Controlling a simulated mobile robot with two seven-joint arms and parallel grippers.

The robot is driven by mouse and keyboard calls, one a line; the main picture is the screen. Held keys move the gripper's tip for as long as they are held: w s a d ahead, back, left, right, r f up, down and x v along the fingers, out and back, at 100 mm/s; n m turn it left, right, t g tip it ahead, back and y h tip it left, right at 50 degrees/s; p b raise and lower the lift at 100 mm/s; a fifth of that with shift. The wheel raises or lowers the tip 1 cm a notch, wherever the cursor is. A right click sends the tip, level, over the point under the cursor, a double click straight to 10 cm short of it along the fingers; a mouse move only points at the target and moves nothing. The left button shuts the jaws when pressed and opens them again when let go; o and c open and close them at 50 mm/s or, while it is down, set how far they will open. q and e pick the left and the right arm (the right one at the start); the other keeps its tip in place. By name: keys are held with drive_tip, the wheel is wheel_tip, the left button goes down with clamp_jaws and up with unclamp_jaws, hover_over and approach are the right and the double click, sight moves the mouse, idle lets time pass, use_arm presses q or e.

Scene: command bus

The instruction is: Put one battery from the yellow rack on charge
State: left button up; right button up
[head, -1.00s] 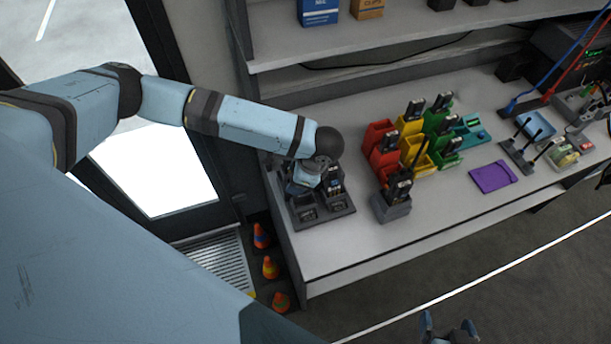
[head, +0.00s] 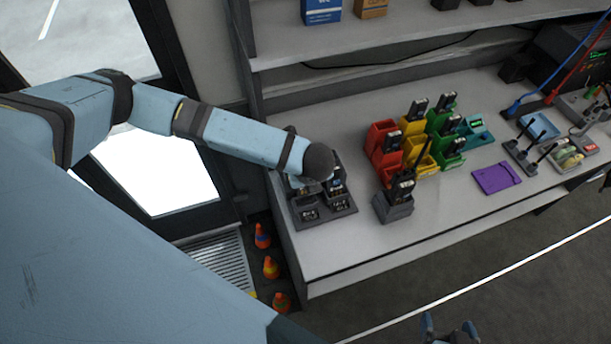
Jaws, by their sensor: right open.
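The yellow rack (head: 412,151) stands on the bench between a red rack (head: 380,152) and a green rack (head: 446,133), with dark upright items in them. A dark multi-bay charger (head: 342,211) sits at the bench's left end; its front bays show, and a dark block stands in a rear bay. My left wrist is over the charger's back part and hides my left gripper, so its jaws and anything in them cannot be made out. My right gripper (head: 449,328) is open and empty at the bottom edge, away from the bench.
A black radio (head: 403,186) stands in a grey holder (head: 393,209) right of the charger. A purple mat (head: 496,178), a teal tray (head: 477,132) and a blue tray (head: 538,126) lie further right. Cones (head: 271,267) stand on the floor left of the bench. A shelf (head: 400,41) overhangs behind.

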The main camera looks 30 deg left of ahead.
sight(305, 193)
use_arm(q)
drive_tip(key=shift+f+b, duration=1.4)
drive_tip(key=shift+b, duration=0.2)
drive_tip(key=shift+f+b, duration=0.85)
drive_tip(key=shift+b, duration=0.15)
drive_tip(key=shift+f+b, duration=1.1)
drive_tip(key=shift+b, duration=0.2)
drive_tip(key=shift+f, duration=0.55)
drive_tip(key=shift+f+p, duration=0.15)
drive_tip(key=shift+p, duration=0.25)
drive_tip(key=o, duration=1.2)
